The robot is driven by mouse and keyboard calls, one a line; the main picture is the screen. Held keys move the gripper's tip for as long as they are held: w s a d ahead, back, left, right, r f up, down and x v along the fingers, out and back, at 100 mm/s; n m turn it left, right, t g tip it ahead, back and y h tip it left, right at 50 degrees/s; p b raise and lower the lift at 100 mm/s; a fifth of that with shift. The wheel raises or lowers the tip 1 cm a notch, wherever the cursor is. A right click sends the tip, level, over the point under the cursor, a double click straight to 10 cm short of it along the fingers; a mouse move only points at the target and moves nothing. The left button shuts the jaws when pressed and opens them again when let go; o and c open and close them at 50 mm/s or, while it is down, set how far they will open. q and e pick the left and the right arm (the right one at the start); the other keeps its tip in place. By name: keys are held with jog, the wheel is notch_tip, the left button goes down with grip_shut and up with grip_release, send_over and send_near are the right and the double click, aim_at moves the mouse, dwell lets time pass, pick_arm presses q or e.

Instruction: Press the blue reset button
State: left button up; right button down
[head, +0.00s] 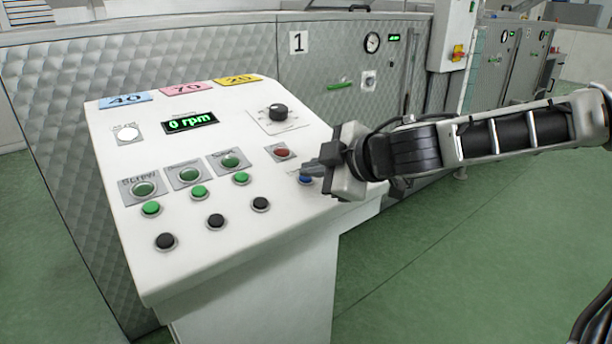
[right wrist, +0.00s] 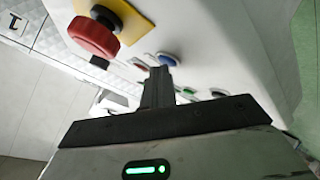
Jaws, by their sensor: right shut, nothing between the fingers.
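The blue reset button (head: 306,180) sits near the right edge of the white sloping control panel (head: 270,222), below and right of a red button (head: 282,153). My right gripper (head: 309,169) is shut and empty, its fingertips just above the blue button in the head view. In the right wrist view, the blue button (right wrist: 166,58) shows just beyond the tips of the closed fingers (right wrist: 159,72), which overlap its near edge. I cannot tell whether the tips touch it. My left gripper is not in view.
A large red mushroom button (right wrist: 93,36) on a yellow plate stands up close beside the fingers in the right wrist view. A black knob (head: 278,112), green buttons (head: 151,208) and black buttons (head: 216,221) are on the panel. The display (head: 190,123) reads 0 rpm.

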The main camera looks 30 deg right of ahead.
jog(key=shift+s+r+p, duration=0.15)
jog(key=shift+r+p, duration=0.4)
jog(key=shift+p, duration=0.1)
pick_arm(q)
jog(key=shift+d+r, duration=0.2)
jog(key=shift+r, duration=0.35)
pick_arm(e)
jog(key=shift+s+r, duration=0.1)
jog(key=shift+r, duration=0.05)
